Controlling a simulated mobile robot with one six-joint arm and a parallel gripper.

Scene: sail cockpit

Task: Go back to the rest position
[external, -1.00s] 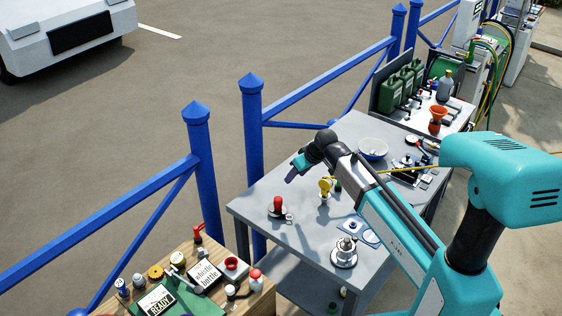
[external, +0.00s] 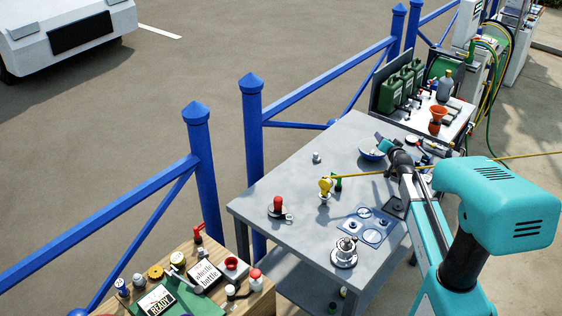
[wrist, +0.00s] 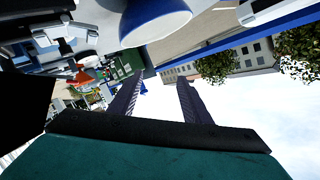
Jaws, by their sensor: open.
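My gripper (external: 381,138) is above the far right part of the grey table (external: 290,180), beside the white and blue bowl (external: 372,154). In the wrist view my gripper (wrist: 158,92) has its two dark fingers apart, with nothing between them. The bowl (wrist: 155,20) shows large at the top of that view, close to the fingers; whether they touch it I cannot tell. My teal arm is folded back on the right side of the table.
A red-topped part (external: 278,205), a yellow part (external: 326,186) with a yellow line running right, a metal winch (external: 345,252) and a grey plate (external: 368,224) are on the table. A blue railing (external: 330,80) runs behind. The table's left far area is mostly clear.

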